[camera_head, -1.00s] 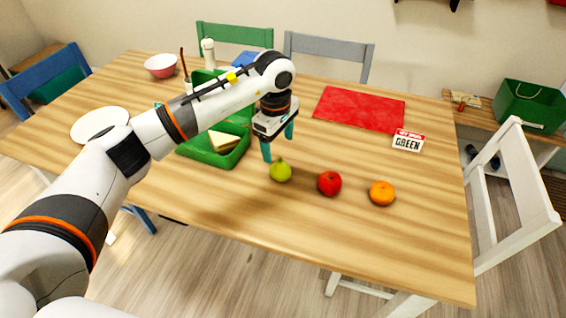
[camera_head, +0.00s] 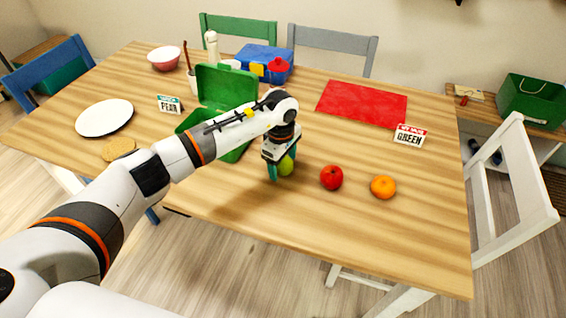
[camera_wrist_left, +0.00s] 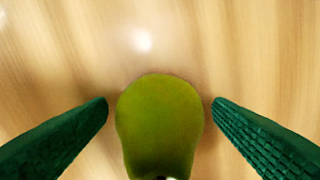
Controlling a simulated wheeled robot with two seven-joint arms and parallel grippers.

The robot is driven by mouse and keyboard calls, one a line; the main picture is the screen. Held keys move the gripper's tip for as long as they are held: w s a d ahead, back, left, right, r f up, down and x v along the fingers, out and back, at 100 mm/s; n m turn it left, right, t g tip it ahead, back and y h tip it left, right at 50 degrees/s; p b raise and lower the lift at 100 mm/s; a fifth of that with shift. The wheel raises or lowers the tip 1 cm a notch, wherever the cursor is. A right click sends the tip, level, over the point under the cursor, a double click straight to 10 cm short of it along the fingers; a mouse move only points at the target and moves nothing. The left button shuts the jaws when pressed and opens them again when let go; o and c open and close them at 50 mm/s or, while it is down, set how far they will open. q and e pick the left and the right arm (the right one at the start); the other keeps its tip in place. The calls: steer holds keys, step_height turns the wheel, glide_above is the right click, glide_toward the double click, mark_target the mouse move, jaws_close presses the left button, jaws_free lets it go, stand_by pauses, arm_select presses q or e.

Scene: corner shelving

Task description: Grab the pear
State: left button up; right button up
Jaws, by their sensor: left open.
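The green pear (camera_head: 286,166) stands on the wooden table, partly hidden behind my left gripper (camera_head: 280,174) in the head view. In the left wrist view the pear (camera_wrist_left: 160,122) lies between the two green fingers of my left gripper (camera_wrist_left: 161,104). A gap shows on each side, so the fingers are open around it and not seen touching it. My right gripper is not in view.
A red apple (camera_head: 331,177) and an orange (camera_head: 383,187) stand to the right of the pear. A green lunch box (camera_head: 222,86) is behind my left arm. A red mat (camera_head: 362,104) lies farther back. The table's front is clear.

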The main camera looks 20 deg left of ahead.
arm_select(q)
steer(key=c, duration=1.1)
steer(key=shift+r, duration=0.15)
